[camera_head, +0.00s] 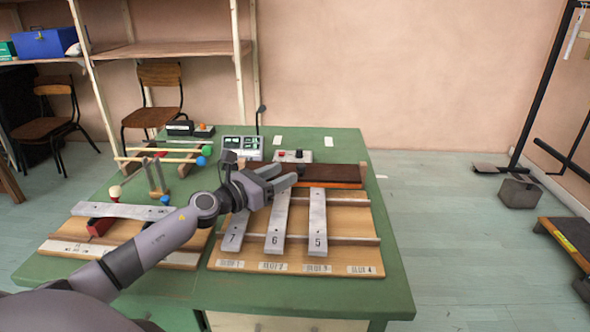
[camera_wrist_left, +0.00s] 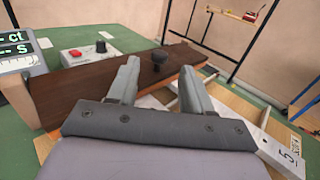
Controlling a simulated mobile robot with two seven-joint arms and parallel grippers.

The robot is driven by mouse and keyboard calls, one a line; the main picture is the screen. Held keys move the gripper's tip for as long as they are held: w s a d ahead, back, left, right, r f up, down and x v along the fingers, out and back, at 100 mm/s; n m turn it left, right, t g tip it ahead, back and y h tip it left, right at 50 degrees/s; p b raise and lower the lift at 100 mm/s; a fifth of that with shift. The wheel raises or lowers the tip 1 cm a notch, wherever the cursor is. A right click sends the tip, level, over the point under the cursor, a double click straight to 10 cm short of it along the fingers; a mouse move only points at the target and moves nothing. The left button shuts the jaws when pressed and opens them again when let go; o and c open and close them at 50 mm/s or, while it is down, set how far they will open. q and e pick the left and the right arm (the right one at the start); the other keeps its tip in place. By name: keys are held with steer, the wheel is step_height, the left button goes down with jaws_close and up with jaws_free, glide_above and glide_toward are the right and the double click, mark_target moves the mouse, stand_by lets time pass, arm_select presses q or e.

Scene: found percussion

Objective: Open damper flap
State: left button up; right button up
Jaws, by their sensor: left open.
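The damper flap (camera_head: 335,173) is a long dark brown board with an orange front edge, lying low along the back of the wooden bar frame (camera_head: 362,255). In the left wrist view, the flap (camera_wrist_left: 85,88) carries a small black knob (camera_wrist_left: 159,62) near its front edge. My left gripper (camera_head: 288,174) is open above the flap, its fingers pointing toward the knob. In the wrist view, the gripper (camera_wrist_left: 160,72) has the knob between and beyond its fingertips, apparently not touching. The knob cannot be made out in the head view. My right gripper is out of view.
Numbered metal bars, including 6 (camera_head: 276,225) and 5 (camera_head: 317,222), lie in front of the flap. A grey control box with a red button (camera_head: 293,156) and a display unit (camera_head: 241,144) stand behind. Mallets on a rack (camera_head: 170,156) are left.

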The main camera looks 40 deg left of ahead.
mark_target(298, 168)
arm_select(q)
steer(key=shift+x, duration=2.4)
jaws_close()
